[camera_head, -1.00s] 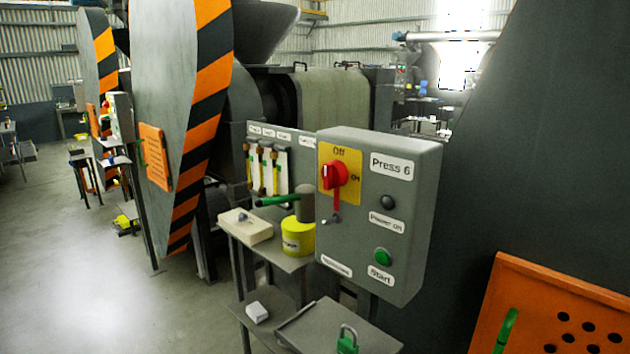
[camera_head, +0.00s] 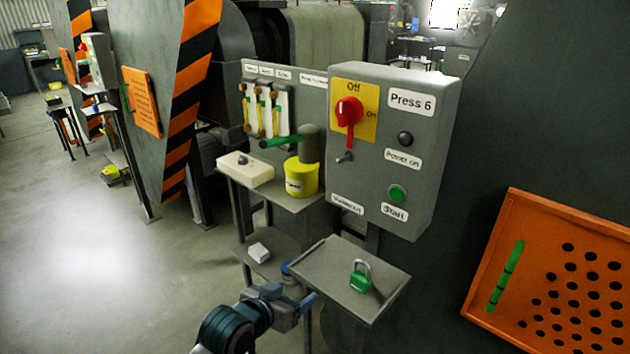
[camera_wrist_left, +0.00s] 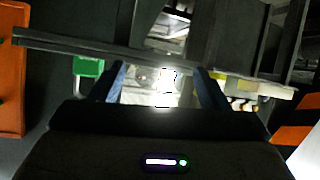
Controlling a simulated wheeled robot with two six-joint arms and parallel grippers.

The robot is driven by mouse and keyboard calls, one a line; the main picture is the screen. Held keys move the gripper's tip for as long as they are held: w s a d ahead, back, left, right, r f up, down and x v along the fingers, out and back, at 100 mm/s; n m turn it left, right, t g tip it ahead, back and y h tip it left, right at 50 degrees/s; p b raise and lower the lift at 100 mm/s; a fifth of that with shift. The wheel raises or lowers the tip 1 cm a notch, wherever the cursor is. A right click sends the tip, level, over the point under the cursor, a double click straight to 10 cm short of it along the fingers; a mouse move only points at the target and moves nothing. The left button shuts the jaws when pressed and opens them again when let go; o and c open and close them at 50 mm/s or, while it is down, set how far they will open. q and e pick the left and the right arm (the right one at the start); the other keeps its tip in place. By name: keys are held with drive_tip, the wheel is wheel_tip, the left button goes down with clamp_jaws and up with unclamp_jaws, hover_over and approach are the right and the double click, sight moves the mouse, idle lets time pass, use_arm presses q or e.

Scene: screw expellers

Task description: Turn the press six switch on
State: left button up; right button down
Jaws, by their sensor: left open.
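The grey Press 6 control box (camera_head: 425,150) stands right of centre in the head view. A red strip runs downward from the knob. Below are a small metal toggle (camera_head: 345,156), a dark power lamp (camera_head: 405,138) and a green Start button (camera_head: 397,193). My left gripper (camera_head: 298,284) is open and empty, low in front of the small shelf, well below the switch. In the left wrist view its fingers (camera_wrist_left: 162,82) are apart. My right gripper is not seen.
A grey shelf (camera_head: 330,268) with a green padlock (camera_head: 361,277) lies below the box. A yellow tin (camera_head: 301,178) and a cream block (camera_head: 245,169) stand left of it. An orange perforated panel (camera_head: 590,230) is at right. Open floor (camera_head: 90,250) is at left.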

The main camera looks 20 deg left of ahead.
use_arm(q)
drive_tip(key=w+d+r+t+h, duration=0.1)
drive_tip(key=w+r+t+h, duration=0.15)
drive_tip(key=r, duration=0.75)
drive_tip(key=w+r+t+h, duration=0.1)
drive_tip(key=w+r+t, duration=0.2)
drive_tip(key=r, duration=0.7)
drive_tip(key=t+h, duration=0.2)
drive_tip(key=t, duration=0.1)
approach(340, 120)
drive_tip(key=shift+m+y, duration=0.25)
drive_tip(key=shift+m, duration=0.15)
drive_tip(key=p+x, duration=0.3)
drive_tip(key=x, duration=0.7)
drive_tip(key=shift+d+r, duration=0.1)
drive_tip(key=shift+d, duration=0.05)
drive_tip(key=shift+c, duration=0.4)
